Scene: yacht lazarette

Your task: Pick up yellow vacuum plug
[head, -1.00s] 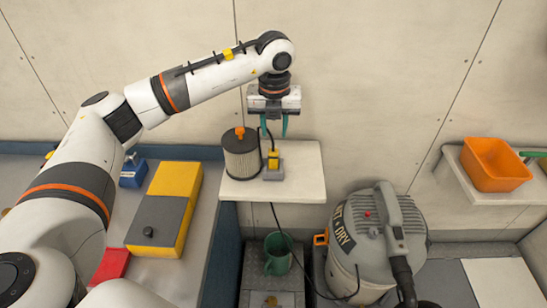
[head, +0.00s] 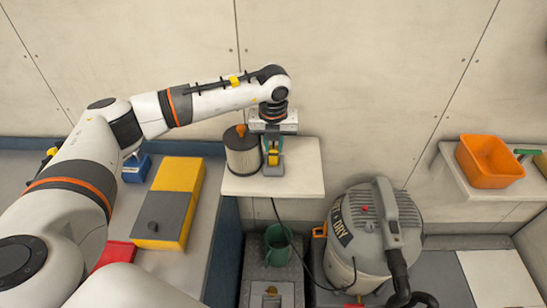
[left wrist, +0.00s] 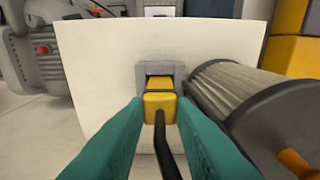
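The yellow vacuum plug (head: 273,158) stands in a small grey holder (head: 274,170) on the white wall shelf. My left gripper (head: 273,146) points down over it, with its teal fingers on either side of the plug. In the left wrist view the yellow plug (left wrist: 160,107) sits between the two fingers, with its black cord running toward the camera. The grey holder (left wrist: 142,77) shows just beyond it. The fingers look apart, with a slim gap at the plug's sides; firm contact is not visible. My right gripper is not in view.
A pleated filter canister (head: 242,154) with an orange top stands close left of the plug, near the fingers. The white shelf (head: 300,180) is bare on its right. An orange bin (head: 490,160) sits far right.

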